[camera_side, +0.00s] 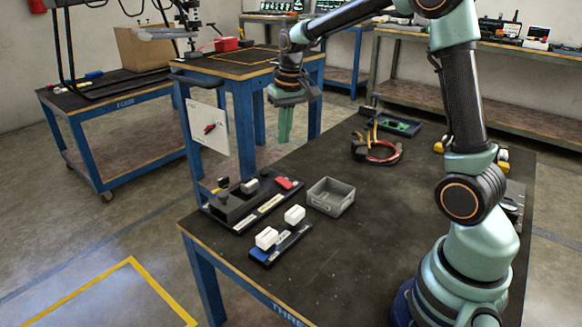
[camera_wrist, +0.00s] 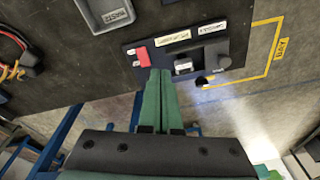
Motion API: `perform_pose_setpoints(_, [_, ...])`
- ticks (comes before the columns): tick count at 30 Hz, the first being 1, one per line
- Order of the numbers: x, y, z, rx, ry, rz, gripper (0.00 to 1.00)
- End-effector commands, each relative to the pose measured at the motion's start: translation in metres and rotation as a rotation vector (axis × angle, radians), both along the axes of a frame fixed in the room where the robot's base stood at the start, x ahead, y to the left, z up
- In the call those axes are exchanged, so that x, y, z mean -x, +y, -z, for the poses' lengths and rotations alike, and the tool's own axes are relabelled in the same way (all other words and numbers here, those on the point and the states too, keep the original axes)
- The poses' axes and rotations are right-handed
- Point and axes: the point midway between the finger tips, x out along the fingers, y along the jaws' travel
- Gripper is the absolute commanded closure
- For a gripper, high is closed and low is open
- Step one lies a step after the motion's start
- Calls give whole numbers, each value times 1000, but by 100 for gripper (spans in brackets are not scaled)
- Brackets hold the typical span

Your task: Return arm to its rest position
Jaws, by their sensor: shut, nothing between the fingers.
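My gripper (camera_side: 285,138) hangs from the raised arm above the far left side of the dark table (camera_side: 350,245), with its green fingers pointing down. In the wrist view my gripper (camera_wrist: 160,72) has its two fingers together with nothing between them. Below it is a black control panel (camera_side: 236,212) with a red switch (camera_side: 284,183) and labels. In the wrist view the fingertips overlap the panel's edge near the red switch (camera_wrist: 143,57). I cannot judge the exact gap, but the side view shows the fingers well above the panel.
A grey open bin (camera_side: 331,197) and a small rack with two white blocks (camera_side: 266,238) stand near the panel. Red and yellow cables (camera_side: 377,152) lie farther back. The table's middle is clear.

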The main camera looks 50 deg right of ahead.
Motion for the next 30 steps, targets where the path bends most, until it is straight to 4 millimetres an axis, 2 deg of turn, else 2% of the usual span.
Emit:
perform_pose_setpoints(1, [9,10,-14,7,-26,-24,100])
perform_pose_setpoints(6, [43,37,-42,26,-97,-102,100])
perform_pose_setpoints(12, [86,65,-61,48,-182,-194,100])
perform_pose_setpoints(21, [144,93,-61,75,-298,-315,100])
perform_pose_setpoints(25, [157,99,-57,81,-327,-345,100])
perform_pose_setpoints(30, [163,101,-54,84,-338,-358,100])
